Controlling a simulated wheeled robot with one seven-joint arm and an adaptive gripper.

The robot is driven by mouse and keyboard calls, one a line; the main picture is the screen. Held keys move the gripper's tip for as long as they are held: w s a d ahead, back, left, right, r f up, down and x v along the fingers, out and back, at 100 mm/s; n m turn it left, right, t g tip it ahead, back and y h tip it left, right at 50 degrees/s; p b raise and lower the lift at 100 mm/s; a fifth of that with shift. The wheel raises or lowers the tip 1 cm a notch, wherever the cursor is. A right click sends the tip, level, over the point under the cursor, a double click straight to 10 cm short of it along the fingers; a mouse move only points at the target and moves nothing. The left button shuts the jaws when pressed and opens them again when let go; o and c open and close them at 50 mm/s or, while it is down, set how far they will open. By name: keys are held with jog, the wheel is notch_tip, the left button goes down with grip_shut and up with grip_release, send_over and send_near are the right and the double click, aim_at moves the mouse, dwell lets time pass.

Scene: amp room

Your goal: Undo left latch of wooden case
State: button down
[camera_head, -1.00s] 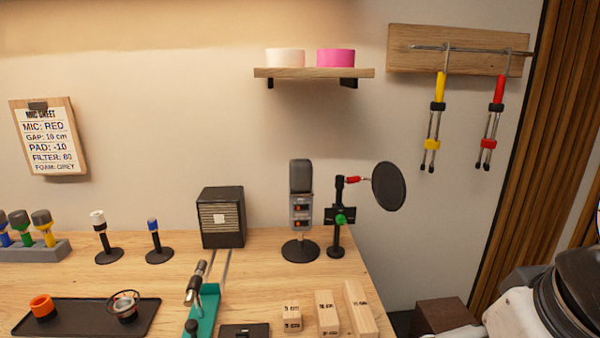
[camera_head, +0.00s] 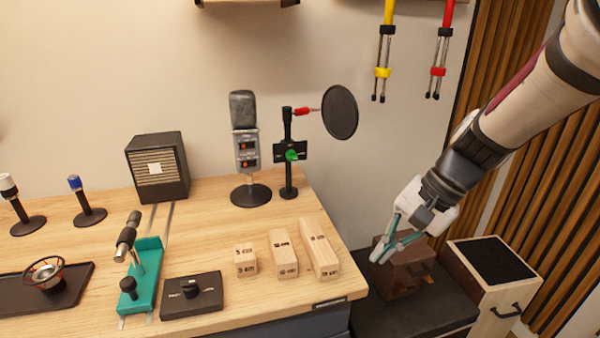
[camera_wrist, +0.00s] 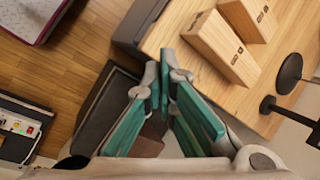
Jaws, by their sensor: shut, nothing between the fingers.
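A small dark brown case (camera_head: 408,284), which looks like the wooden case, sits on a dark low bench to the right of the table in the head view. My gripper (camera_head: 382,258) has teal fingers and is shut and empty. It points down and left over the case's upper left part; I cannot tell whether it touches. In the wrist view the gripper (camera_wrist: 165,80) also shows, with a brown patch of the case (camera_wrist: 148,146) behind the fingers.
The dark bench (camera_head: 420,318) carries the case. A pale wooden box with a black top (camera_head: 495,262) stands right of it. The table's right edge, with several labelled wooden blocks (camera_head: 284,256), lies close left of my gripper. A round pop filter (camera_head: 340,112) stands behind.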

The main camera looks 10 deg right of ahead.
jog(key=w+d+f+m+t+y+b, duration=0.25)
jog(key=w+d+f+m, duration=0.3)
jog(key=f, duration=0.35)
jog(key=w+d+f+m+t+y+b, duration=0.1)
jog(key=w+d+f+m+t+b, duration=0.25)
jog(key=d+f, duration=0.5)
jog(key=w+d+f+m+t+h+b, duration=0.1)
jog(key=d+f+m+t+h+b, duration=0.15)
jog(key=d+f+m, duration=0.65)
jog(key=w+d+f+m+t+h+b, duration=0.1)
jog(key=d+f+m+t+b, duration=0.3)
jog(key=f, duration=0.8)
jog(key=b+x, duration=0.2)
jog(key=x, duration=0.5)
jog(key=shift+w+f, duration=0.25)
jog(key=shift+w, duration=0.05)
jog(key=shift+g, duration=0.25)
jog(key=shift+f, duration=0.15)
